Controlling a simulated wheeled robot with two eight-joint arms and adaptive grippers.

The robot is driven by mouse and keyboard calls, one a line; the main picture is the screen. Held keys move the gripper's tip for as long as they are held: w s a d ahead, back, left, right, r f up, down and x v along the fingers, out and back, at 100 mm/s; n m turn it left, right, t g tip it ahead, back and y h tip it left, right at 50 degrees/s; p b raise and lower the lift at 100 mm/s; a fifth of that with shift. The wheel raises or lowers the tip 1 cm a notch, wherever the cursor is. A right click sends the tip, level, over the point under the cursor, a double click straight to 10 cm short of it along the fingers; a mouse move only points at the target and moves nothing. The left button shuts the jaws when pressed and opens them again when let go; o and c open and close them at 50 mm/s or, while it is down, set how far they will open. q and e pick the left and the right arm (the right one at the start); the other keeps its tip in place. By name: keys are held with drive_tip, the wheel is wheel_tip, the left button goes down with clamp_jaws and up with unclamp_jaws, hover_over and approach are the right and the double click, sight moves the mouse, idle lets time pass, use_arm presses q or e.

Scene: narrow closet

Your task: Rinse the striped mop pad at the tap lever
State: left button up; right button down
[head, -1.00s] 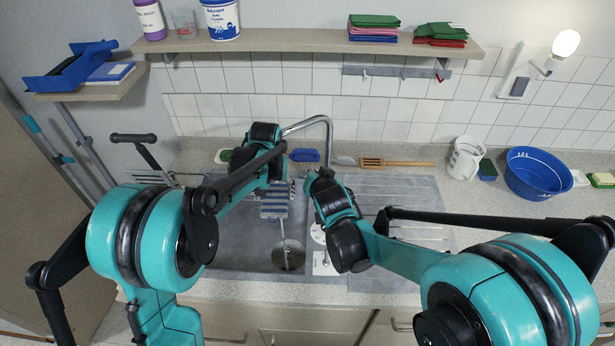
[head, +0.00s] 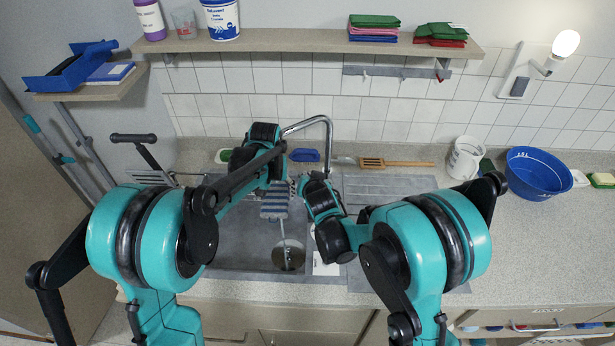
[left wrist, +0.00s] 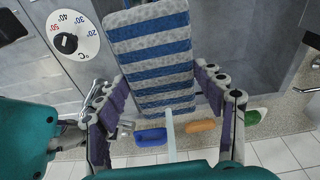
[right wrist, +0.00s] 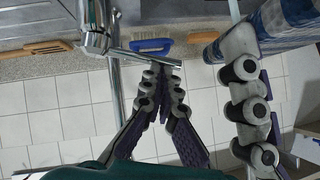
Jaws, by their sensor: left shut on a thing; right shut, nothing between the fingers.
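The blue-and-grey striped mop pad (head: 274,204) hangs over the sink, with its stripes clear in the left wrist view (left wrist: 152,58). My left gripper (head: 272,186) is shut on the mop pad, one finger on each side (left wrist: 165,90). A pale narrow stream, apparently water, shows beside the pad (left wrist: 170,135) and toward the drain (head: 283,230). The metal tap lever (right wrist: 148,58) sticks out from the tap body (right wrist: 95,35) in the right wrist view. My right gripper (right wrist: 166,75) is shut and empty, its fingertips at the lever; contact is unclear.
The grey sink (head: 235,245) lies below, with the tap spout (head: 305,122) above. A temperature dial (left wrist: 72,40) is beside the pad.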

drive_tip(key=shift+w+a+f, duration=0.1)
drive_tip(key=shift+a+f, duration=0.35)
drive_tip(key=shift+f, duration=0.3)
